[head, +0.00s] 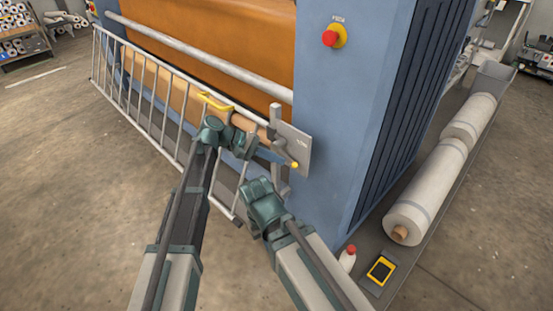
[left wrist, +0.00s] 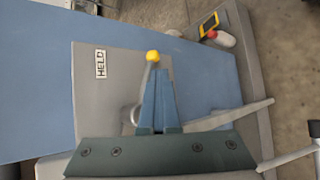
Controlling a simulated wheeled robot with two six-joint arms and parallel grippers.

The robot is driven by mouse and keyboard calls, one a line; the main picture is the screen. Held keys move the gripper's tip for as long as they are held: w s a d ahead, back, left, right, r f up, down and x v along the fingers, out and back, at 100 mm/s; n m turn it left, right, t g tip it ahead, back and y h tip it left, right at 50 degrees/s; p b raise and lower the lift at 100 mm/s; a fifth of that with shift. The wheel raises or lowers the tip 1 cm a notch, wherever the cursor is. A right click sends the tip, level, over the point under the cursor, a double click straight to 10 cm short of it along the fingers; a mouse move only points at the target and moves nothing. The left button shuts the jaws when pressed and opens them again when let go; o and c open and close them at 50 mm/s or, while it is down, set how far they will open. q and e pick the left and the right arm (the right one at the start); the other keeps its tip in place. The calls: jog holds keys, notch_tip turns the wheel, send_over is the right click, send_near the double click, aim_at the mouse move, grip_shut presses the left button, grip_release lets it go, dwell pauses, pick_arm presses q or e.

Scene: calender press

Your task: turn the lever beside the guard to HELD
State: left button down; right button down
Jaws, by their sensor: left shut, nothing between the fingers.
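The lever's yellow knob (head: 295,165) is in front of a grey plate (head: 303,150) at the right end of the barred guard (head: 150,82). In the left wrist view the knob (left wrist: 152,56) is just beyond the fingertips, and the HELD label (left wrist: 100,63) is to its left on the plate. The lever points beside the label, not at it. My left gripper (left wrist: 158,72) is shut and empty, its fingers overlapping the lever's arm; contact is unclear. In the head view my left gripper (head: 279,154) is beside the plate. My right gripper (head: 256,190) is lower; its fingers are hidden.
The guard has a yellow handle (head: 215,101). A red stop button (head: 330,38) is on the blue housing (head: 350,110). White rolls (head: 430,190), a red-capped bottle (head: 348,258) and a yellow-framed device (head: 381,270) are at the right.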

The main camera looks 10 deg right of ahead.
dwell(0.4)
pick_arm(q)
jog(key=shift+w+a+r, duration=0.25)
jog(key=shift+w+a, duration=0.25)
jog(key=shift+w, duration=0.15)
pick_arm(e)
jog(key=shift+r, duration=0.2)
pick_arm(q)
jog(key=shift+f, duration=0.1)
pick_arm(e)
jog(key=shift+f, duration=0.1)
